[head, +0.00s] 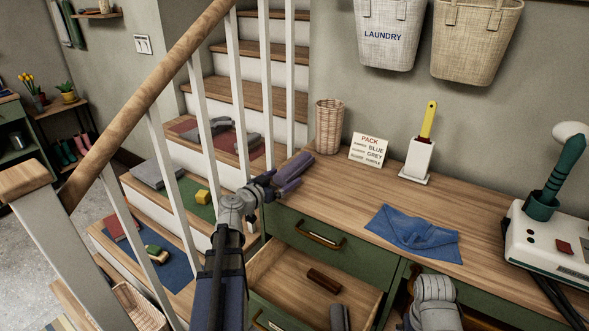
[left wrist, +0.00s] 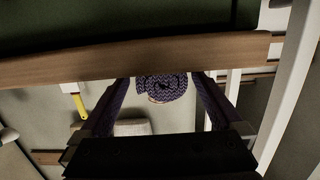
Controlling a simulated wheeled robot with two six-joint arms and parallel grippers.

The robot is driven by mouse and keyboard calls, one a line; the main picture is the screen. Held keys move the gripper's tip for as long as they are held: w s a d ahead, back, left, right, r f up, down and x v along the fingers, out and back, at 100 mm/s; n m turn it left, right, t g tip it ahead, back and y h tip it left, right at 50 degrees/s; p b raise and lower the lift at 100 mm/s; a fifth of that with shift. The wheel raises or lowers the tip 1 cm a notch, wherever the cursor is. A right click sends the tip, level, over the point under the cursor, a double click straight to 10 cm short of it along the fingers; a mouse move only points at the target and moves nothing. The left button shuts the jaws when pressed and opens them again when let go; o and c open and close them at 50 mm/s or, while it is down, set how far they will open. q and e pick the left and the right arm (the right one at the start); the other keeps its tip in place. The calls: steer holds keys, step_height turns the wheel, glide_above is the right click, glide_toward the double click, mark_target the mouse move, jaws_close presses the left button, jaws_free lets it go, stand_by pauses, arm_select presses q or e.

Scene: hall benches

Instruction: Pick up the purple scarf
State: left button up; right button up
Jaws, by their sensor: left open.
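In the left wrist view the purple scarf (left wrist: 162,86) is a rolled bundle with a zigzag knit. It shows past the wooden bench-top edge, between the two fingers of my left gripper (left wrist: 165,90). The fingers stand apart, one on each side of it, and I cannot tell whether they touch it. In the head view my left gripper (head: 288,180) is at the far left end of the bench top.
The wooden bench top (head: 345,185) holds a wicker basket (head: 329,126), a PACK card (head: 368,150), a brush in a white holder (head: 418,158) and a blue cloth (head: 413,235). Below, an open drawer (head: 271,257) holds a brown roll and a grey roll. Stair balusters (head: 238,95) stand left.

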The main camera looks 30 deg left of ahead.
mark_target(294, 167)
arm_select(q)
steer(key=w, duration=0.4)
steer(key=shift+w+a+f, duration=0.15)
steer(key=shift+f, duration=0.05)
steer(key=shift+w, duration=0.45)
steer(key=shift+c, duration=0.2)
steer(key=c, duration=1.3)
